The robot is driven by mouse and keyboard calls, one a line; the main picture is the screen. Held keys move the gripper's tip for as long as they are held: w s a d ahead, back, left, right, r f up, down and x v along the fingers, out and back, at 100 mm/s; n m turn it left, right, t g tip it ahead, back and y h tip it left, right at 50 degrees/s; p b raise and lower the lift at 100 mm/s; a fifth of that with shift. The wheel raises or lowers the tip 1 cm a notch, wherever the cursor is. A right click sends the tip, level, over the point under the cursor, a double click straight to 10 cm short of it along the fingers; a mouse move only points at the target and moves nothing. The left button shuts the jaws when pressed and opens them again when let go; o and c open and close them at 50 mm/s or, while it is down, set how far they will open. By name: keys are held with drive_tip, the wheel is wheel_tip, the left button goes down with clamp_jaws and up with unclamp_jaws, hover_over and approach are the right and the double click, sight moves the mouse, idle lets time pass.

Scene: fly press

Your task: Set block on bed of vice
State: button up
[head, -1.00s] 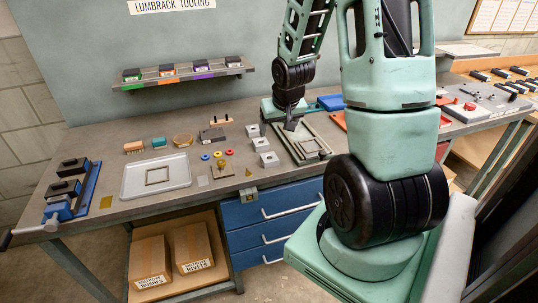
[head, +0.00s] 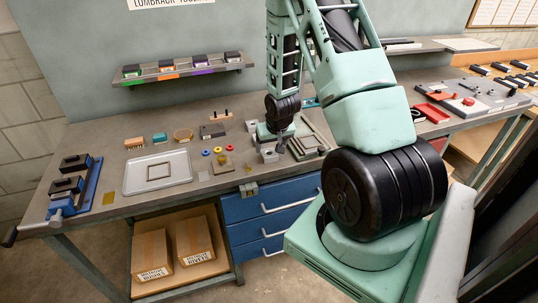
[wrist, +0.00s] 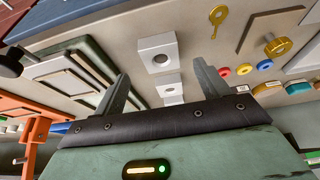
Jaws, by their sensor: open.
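In the wrist view, one holed block (wrist: 157,53) is fully visible, and another (wrist: 170,86) shows between my fingers, partly hidden by my gripper body. My gripper (wrist: 163,88) is open with nothing between its fingertips that I can see held. It hangs over the bench near the blocks. The vice (head: 74,190), with a blue body and black jaws, stands at the bench's far left end, well away from my gripper.
A grey tray (head: 135,178) with a square frame lies between vice and blocks. A wall shelf (head: 185,70) hangs above the back.

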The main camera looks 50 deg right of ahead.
sight(269, 153)
drive_tip(key=shift+p+x, duration=0.95)
drive_tip(key=shift+x, duration=1.35)
drive_tip(key=c, duration=1.3)
drive_tip(key=shift+o, duration=0.2)
drive_tip(key=shift+r, duration=0.1)
